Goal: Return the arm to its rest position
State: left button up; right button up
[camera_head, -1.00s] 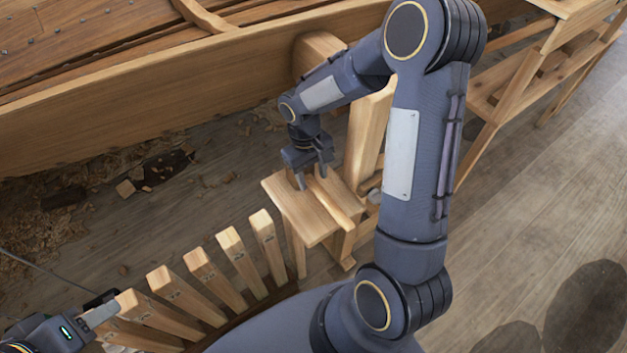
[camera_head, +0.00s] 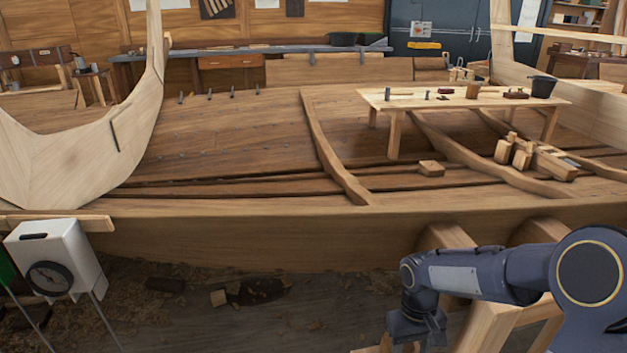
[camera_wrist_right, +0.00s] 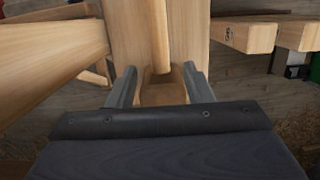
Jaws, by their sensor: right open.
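My right arm (camera_head: 480,275) reaches in from the lower right of the head view, bent, with its forearm pointing left. My right gripper (camera_head: 417,346) hangs downward at the bottom edge of that view, its fingertips partly cut off. In the right wrist view the right gripper (camera_wrist_right: 160,82) is open, its two fingers apart. A pale wooden board (camera_wrist_right: 190,40) and a narrow rounded strip (camera_wrist_right: 150,30) lie below and beyond the fingers. I see nothing clamped between them. My left gripper is out of view.
The wooden hull's side plank (camera_head: 250,240) runs across behind my right arm. A work board (camera_head: 460,97) with tools and a dark bucket (camera_head: 543,86) stands inside the hull. A white box with a dial (camera_head: 55,262) stands at left. Wooden post ends (camera_wrist_right: 245,35) show in the wrist view.

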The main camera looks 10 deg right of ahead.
jog(key=s+a+r+t+y+p, duration=0.1)
jog(key=s+r+t+p, duration=0.1)
jog(key=s+r, duration=0.3)
jog(key=s+a+r+m+t+y+p, duration=0.1)
jog(key=s+r+p, duration=0.4)
jog(key=r, duration=0.6)
jog(key=s+a+r+m+t+y+p, duration=0.1)
jog(key=s+a+r+t+p, duration=0.1)
jog(key=s+r+t+p, duration=0.2)
jog(key=s+r, duration=0.3)
jog(key=r, duration=0.2)
jog(key=shift+a+y, duration=0.25)
jog(key=shift+y, duration=0.15)
